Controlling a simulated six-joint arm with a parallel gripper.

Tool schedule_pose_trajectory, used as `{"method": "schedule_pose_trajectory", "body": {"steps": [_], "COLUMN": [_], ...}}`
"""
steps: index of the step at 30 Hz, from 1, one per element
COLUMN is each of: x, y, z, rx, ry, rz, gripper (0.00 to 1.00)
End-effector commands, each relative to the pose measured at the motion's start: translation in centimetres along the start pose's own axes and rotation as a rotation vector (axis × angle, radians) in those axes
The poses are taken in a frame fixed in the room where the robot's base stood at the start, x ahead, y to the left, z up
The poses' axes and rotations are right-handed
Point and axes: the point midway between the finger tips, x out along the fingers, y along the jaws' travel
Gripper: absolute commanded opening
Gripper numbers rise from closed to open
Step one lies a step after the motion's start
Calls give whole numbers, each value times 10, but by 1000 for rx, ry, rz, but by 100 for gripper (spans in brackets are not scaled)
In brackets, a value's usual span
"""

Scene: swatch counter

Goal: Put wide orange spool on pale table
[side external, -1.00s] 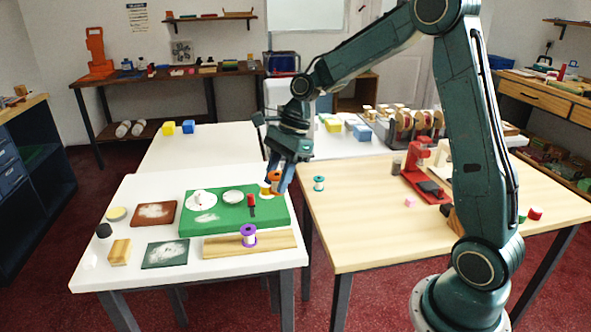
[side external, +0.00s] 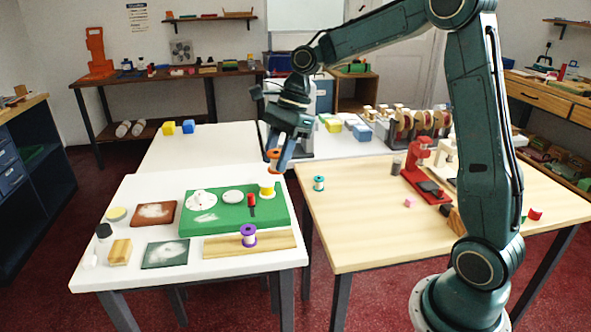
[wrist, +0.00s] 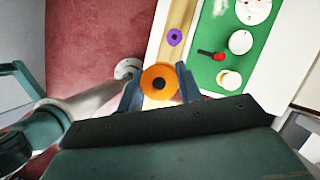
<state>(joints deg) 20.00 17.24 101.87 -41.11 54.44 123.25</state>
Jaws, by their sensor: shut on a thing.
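The wide orange spool (side external: 273,160) is held upright between the fingers of my gripper (side external: 277,158), in the air near the right back corner of the white table on the left. In the wrist view the orange spool (wrist: 148,77) shows from above, between both fingers of my gripper (wrist: 159,88). A pale wood-topped table (side external: 350,245) stands to the right of the white table (side external: 180,278). Which of these the task calls pale is not certain.
A green mat (side external: 225,226) on the white table carries a yellow spool (side external: 267,190), white discs and a red-handled tool. A purple spool (side external: 249,238) stands on a wooden board. A teal spool (side external: 319,183) and a red device (side external: 421,165) stand on the wood table; its front left is clear.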

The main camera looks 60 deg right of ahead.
Motion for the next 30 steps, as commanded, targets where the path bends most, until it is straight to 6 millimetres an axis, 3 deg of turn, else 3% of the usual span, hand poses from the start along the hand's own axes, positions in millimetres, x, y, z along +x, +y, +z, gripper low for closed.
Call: {"method": "schedule_pose_trajectory", "body": {"steps": [8, 14, 20, 30], "x": [-2, -10, -24, -55], "y": [-6, -23, -47, -71], "z": [-9, -39, -94, -211], "rx": [30, 132, 303, 633], "ry": [0, 1, 3, 4], "rz": [-12, -53, -121, -257], "gripper": [14, 14, 14, 14]}}
